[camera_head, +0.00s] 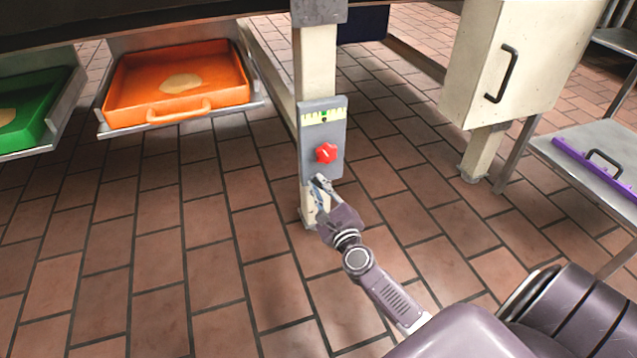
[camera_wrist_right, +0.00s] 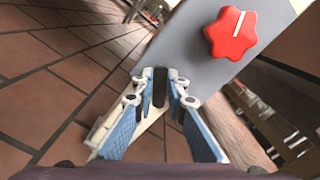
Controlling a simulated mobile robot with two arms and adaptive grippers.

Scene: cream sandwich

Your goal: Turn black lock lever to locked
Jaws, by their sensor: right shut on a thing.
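The black lock lever (camera_wrist_right: 160,86) shows in the right wrist view at the lower edge of a grey panel (camera_wrist_right: 185,55). It stands upright between the fingertips of my right gripper (camera_wrist_right: 159,97), which is shut on it. In the head view the same grey panel (camera_head: 312,150) is on a cream post, and my right gripper (camera_head: 319,184) is at its lower end. The gripper hides the lever there. A red knob (camera_head: 326,153) sits above the gripper on the panel and also shows in the right wrist view (camera_wrist_right: 231,34). My left gripper is not in view.
A yellow-green scale (camera_head: 323,115) is at the panel's top. An orange tray (camera_head: 129,113) and a green tray (camera_head: 52,110) are on the left. A cream cabinet (camera_head: 520,75) and a table with a purple handled piece (camera_head: 575,155) are on the right. The tiled floor between is clear.

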